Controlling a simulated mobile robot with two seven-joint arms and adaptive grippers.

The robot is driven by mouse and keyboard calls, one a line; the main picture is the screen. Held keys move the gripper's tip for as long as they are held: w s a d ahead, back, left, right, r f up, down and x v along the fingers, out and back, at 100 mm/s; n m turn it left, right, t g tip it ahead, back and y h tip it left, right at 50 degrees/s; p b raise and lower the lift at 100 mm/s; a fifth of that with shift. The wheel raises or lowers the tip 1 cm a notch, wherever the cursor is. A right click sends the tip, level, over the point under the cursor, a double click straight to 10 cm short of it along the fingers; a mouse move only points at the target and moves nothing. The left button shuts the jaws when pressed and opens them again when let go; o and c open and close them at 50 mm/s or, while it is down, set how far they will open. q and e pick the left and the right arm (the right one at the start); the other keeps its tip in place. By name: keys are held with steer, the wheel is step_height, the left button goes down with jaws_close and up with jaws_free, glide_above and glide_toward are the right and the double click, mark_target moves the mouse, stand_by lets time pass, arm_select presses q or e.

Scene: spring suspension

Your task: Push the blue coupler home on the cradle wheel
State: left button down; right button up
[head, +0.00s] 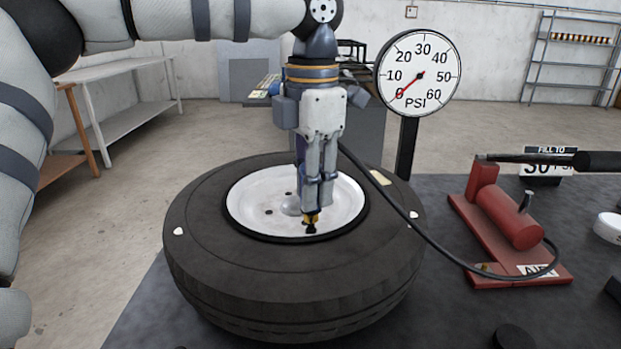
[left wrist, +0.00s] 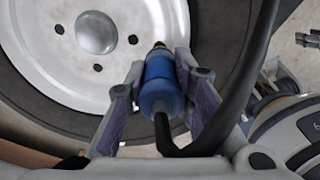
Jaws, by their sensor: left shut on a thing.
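My left gripper (head: 318,198) points down over the wheel hub. In the left wrist view its fingers (left wrist: 157,92) are shut on the blue coupler (left wrist: 160,86), one on each side. A black hose leaves the coupler's back end, and a brass tip shows at its front. In the head view the fingers mostly hide the coupler; a brass piece and a black stem (head: 310,228) show just below them. I cannot tell whether the coupler is seated on the stem. The cradle wheel (head: 290,282) lies flat, with a black tire and white rim.
The black hose (head: 436,247) runs over the tire to a red pump (head: 510,220) on the right. The gauge (head: 419,76) behind reads about 0 PSI. A "fill to 30 PSI" sign (head: 548,164) and a white round item (head: 609,227) stand right on the dark mat.

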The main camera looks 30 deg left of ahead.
arm_select(q)
steer(key=c, duration=1.3)
jaws_free()
steer(key=shift+r, duration=3.5)
